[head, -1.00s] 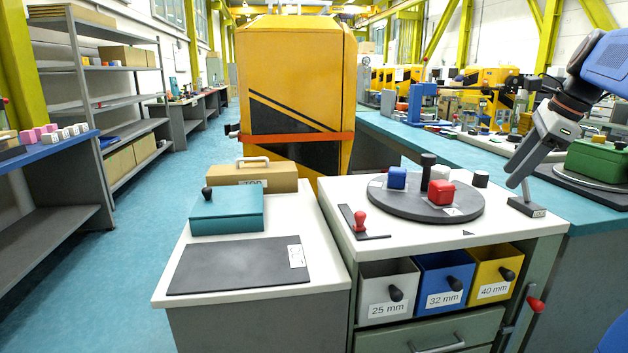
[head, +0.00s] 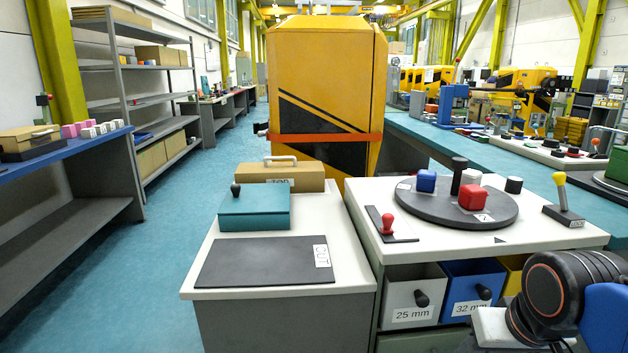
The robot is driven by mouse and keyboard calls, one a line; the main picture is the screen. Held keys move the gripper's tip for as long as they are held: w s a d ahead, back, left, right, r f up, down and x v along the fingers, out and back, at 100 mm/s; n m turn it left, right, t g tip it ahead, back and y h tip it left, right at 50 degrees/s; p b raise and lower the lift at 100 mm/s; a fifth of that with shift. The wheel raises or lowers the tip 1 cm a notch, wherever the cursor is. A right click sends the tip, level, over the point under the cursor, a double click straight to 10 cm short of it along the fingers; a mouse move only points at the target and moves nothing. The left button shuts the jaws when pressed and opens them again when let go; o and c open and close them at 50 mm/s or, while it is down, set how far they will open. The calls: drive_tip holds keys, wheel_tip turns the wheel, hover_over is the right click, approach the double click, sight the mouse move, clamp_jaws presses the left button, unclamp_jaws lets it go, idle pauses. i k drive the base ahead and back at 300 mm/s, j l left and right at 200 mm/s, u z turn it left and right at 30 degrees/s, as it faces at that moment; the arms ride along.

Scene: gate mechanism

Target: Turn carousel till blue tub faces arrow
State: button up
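The carousel (head: 415,204) is a dark grey disc on a white-topped cabinet, with a black post (head: 459,172) at its middle. The blue tub (head: 426,181) sits at its back left. The red tub (head: 472,197) sits at the front, near a small white label. A white tub (head: 471,179) sits behind, partly hidden. A small black arrow (head: 501,240) marks the cabinet top in front of the disc; the red tub is nearest it. My gripper (head: 492,328) shows only as a grey part at the bottom right, well below the carousel; its fingers are out of sight.
A yellow-knobbed lever (head: 562,196) stands right of the carousel, a red-knobbed slider (head: 388,226) left of it. Below are grey (head: 413,296) and blue (head: 474,284) bins. A teal box (head: 254,207) is on the left table.

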sight(442, 207)
drive_tip(key=j, duration=1.25)
drive_tip(key=k, duration=0.05)
